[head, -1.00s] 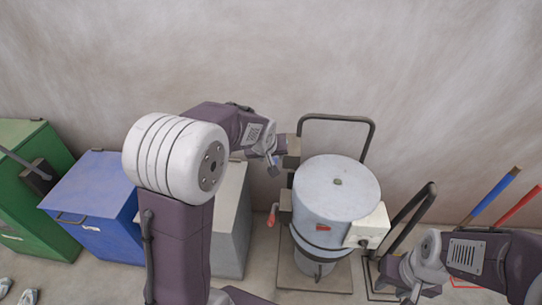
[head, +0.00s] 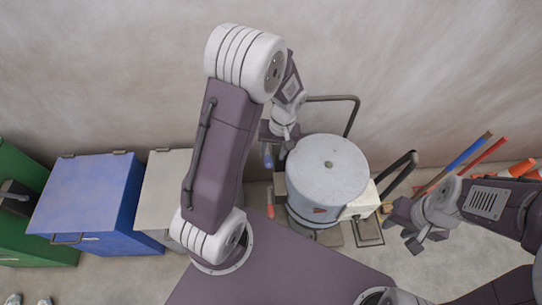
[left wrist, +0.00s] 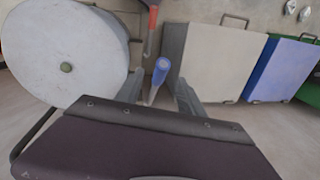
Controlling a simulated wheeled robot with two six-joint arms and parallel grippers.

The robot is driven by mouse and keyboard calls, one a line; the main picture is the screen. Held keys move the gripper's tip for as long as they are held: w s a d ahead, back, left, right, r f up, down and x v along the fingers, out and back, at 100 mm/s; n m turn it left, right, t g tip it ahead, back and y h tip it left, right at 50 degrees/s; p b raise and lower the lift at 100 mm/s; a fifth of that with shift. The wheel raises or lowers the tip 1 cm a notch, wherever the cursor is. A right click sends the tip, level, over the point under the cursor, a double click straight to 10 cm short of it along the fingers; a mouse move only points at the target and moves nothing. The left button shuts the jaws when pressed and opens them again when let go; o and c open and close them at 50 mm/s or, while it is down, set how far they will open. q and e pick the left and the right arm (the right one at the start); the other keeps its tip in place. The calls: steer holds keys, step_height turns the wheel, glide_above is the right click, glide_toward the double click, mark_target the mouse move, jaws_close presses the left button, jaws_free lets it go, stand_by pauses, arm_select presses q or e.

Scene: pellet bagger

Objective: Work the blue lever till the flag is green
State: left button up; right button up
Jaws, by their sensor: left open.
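The blue lever (head: 268,158) stands at the left side of the pellet bagger's round grey drum (head: 327,168). In the left wrist view its blue grip (left wrist: 161,67) points up between the fingers of my left gripper (left wrist: 158,95), which is open, with a gap on both sides. In the head view my left gripper (head: 278,140) is at the lever, partly hidden by its own wrist. A small red patch, which looks like the flag (head: 319,210), shows on the drum's front. My right gripper (head: 422,241) hangs empty right of the machine; its jaw gap is unclear.
A red-handled lever (head: 270,202) hangs just below the blue one. A white box (head: 361,203) is on the drum's right. Beige (head: 165,190), blue (head: 90,200) and green bins stand left. Blue and red poles (head: 470,150) lean at the right. A wall stands behind.

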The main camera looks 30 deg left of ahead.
mark_target(269, 159)
arm_select(q)
steer(key=f, duration=0.2)
steer(key=a+f, duration=0.1)
steer(key=f, duration=0.3)
steer(key=shift+w+a+f, duration=0.15)
steer(key=shift+a+f, duration=0.25)
steer(key=shift+f, duration=0.2)
steer(key=shift+s+d, duration=0.2)
steer(key=shift+w, duration=0.1)
jaws_close()
steer(key=shift+a, duration=0.1)
stand_by(0.3)
